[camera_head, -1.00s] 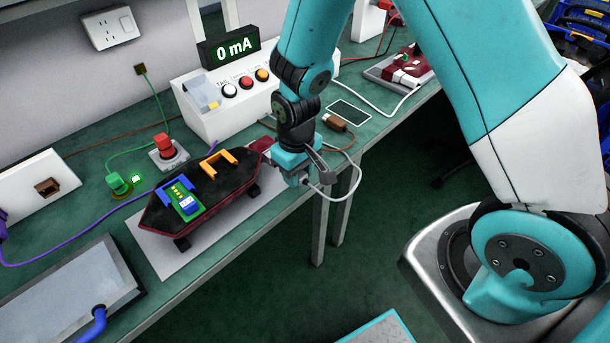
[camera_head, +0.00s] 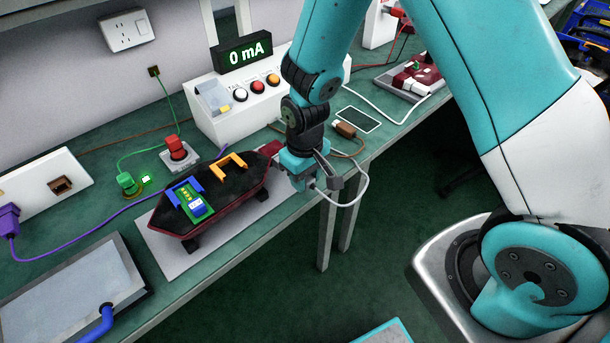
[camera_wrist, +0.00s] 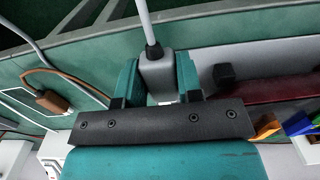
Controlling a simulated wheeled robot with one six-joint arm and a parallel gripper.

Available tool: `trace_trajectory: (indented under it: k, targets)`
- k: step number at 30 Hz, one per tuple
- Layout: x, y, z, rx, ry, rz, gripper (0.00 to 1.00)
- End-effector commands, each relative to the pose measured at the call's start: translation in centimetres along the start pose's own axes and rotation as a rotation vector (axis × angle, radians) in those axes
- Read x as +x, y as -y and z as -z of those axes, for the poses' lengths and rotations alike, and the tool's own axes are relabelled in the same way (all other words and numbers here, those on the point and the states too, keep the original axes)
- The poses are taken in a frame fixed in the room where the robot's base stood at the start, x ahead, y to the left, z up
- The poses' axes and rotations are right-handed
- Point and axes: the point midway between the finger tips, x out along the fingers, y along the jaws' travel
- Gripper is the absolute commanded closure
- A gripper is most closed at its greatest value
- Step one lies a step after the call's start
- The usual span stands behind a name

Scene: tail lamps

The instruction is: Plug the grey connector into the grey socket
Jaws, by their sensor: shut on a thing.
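The grey connector (camera_wrist: 157,72) is a small block with a pale cable running out of it in the wrist view. My gripper (camera_wrist: 158,84) is shut on it, one teal finger on each side. In the head view my gripper (camera_head: 303,182) is just beyond the right end of the dark red skateboard-like body (camera_head: 168,222), over the bench's front edge. The connector's cable (camera_head: 364,186) loops out to the right there. I cannot make out the grey socket in either view; my gripper covers part of the body's right end.
A white box with buttons (camera_head: 213,126) and a 0 mA display (camera_head: 243,53) stand behind the body. A purple plug (camera_head: 9,220), green plug (camera_head: 128,184) and grey tray (camera_head: 70,290) are at left.

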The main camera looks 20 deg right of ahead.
Motion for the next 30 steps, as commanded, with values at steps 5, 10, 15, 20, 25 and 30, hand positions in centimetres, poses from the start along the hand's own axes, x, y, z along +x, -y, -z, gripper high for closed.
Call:
trace_trajectory:
  k: [5,10,15,20,25,30]
  targets:
    - [-0.1,0.0,0.0,0.0,0.0,0.0,0.91]
    - [0.0,0.0,0.4,0.0,0.0,0.0,0.91]
    - [0.0,0.0,1.0,0.0,0.0,0.0,0.91]
    - [0.0,0.0,1.6,0.0,0.0,0.0,0.91]
    - [0.0,0.0,2.2,0.0,0.001,0.0,0.91]
    - [0.0,0.0,2.8,0.0,0.0,0.0,0.91]
